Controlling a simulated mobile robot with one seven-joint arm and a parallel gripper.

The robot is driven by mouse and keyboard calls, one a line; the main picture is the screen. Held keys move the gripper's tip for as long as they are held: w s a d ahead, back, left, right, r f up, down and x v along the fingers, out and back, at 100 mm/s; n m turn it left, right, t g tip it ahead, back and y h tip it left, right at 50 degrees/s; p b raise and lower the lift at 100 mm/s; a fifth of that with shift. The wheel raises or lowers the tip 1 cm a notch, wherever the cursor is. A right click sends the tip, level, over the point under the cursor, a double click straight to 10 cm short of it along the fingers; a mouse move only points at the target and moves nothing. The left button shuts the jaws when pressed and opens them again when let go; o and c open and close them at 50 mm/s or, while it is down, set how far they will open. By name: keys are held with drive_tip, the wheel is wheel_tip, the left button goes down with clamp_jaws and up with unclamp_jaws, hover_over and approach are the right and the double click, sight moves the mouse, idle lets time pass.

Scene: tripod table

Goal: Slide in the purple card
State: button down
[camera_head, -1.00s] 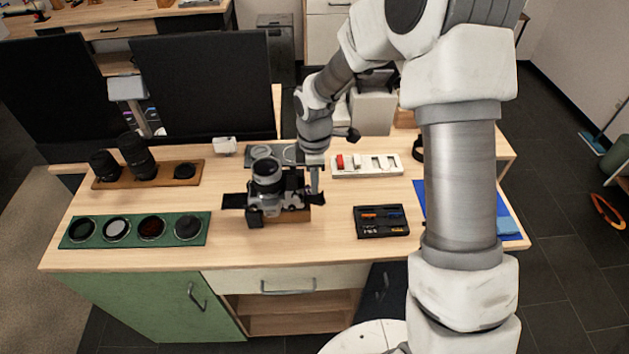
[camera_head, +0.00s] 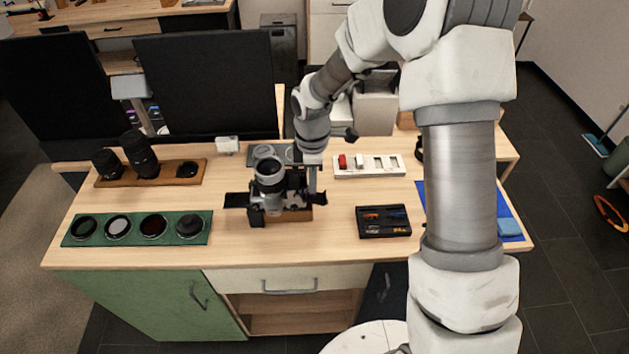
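A silver-and-black camera (camera_head: 272,180) with its lens pointing up stands on a small wooden block (camera_head: 297,214) in the middle of the table. My gripper (camera_head: 313,190) points down at the camera's right side, touching it or very close. The fingers are small and partly lost against the camera, so I cannot tell whether they are open or hold anything. I cannot make out a purple card. A white holder (camera_head: 345,172) with a red piece (camera_head: 342,161) and a white piece in its slots lies behind and right of the camera.
A green filter tray (camera_head: 137,228) lies front left, and a wooden lens board (camera_head: 150,178) behind it. A black tool tray (camera_head: 383,221) sits right of the camera. A blue mat (camera_head: 512,229) is partly behind my arm. Bare tabletop lies along the front.

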drive_tip(key=shift+a, duration=1.2)
idle(0.4)
drive_tip(key=c, duration=1.4)
unclamp_jaws()
drive_tip(key=shift+a, duration=0.1)
drive_tip(key=shift+d, duration=1.9)
drive_tip(key=o, duration=0.6)
drive_tip(key=shift+c, duration=0.2)
drive_tip(key=shift+r, duration=0.1)
drive_tip(key=shift+r+p, duration=2.5)
drive_tip(key=shift+r, duration=0.45)
